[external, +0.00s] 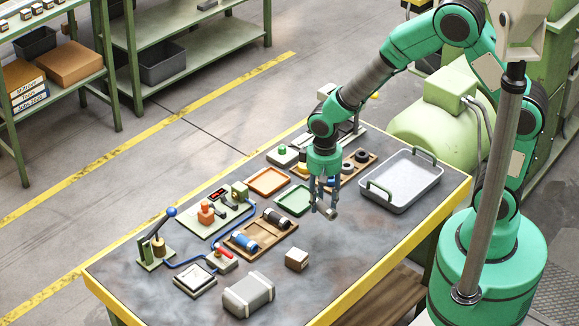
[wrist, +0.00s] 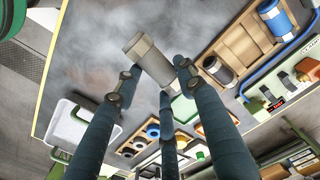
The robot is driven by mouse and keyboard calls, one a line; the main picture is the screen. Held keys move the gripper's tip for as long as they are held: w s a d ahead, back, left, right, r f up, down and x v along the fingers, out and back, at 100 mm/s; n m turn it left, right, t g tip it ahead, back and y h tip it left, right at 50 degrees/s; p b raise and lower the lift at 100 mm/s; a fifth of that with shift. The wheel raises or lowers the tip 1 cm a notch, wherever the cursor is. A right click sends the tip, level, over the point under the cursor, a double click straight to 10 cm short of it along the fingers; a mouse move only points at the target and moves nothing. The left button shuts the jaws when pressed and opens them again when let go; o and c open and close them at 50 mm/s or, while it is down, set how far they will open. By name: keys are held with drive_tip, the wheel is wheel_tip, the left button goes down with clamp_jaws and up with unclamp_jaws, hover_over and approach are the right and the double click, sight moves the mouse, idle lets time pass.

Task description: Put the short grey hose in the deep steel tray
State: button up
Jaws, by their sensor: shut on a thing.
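My gripper (external: 324,208) is above the table, left of the deep steel tray (external: 399,180). Its fingers show in the wrist view (wrist: 158,78), shut on the short grey hose (wrist: 147,58), a stubby grey cylinder held tilted at the fingertips. In the external view the hose is small and partly hidden by the fingers. The steel tray has two green handles and looks empty in the external view. It also shows at the lower left of the wrist view (wrist: 66,130), partly behind a finger.
A wooden tray (external: 236,243) holds a blue roll and a dark cylinder. Orange (external: 268,181) and green (external: 294,200) shallow trays lie behind my gripper. A small carton (external: 297,259) and a grey case (external: 248,294) stand nearer. Bare tabletop lies in front of the steel tray.

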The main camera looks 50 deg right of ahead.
drive_tip(key=s+d+m+p, duration=0.1)
drive_tip(key=s+d+m, duration=0.3)
drive_tip(key=d, duration=0.6)
drive_tip(key=s+d+m+p, duration=0.1)
drive_tip(key=s+d+m, duration=0.25)
drive_tip(key=d, duration=0.55)
drive_tip(key=s+d+m+p, duration=0.1)
drive_tip(key=s+d+m, duration=0.8)
drive_tip(key=s+d, duration=0.35)
drive_tip(key=shift+n, duration=0.25)
drive_tip(key=shift+a+f, duration=0.2)
drive_tip(key=shift+f, duration=0.65)
drive_tip(key=shift+a+f, duration=0.15)
drive_tip(key=shift+f, duration=0.7)
drive_tip(key=shift+a+f, duration=0.2)
drive_tip(key=shift+f, duration=0.65)
drive_tip(key=b, duration=0.2)
hover_over(406, 184)
drive_tip(key=shift+f, duration=0.75)
drive_tip(key=shift+f+b, duration=0.45)
drive_tip(key=shift+f, duration=1.35)
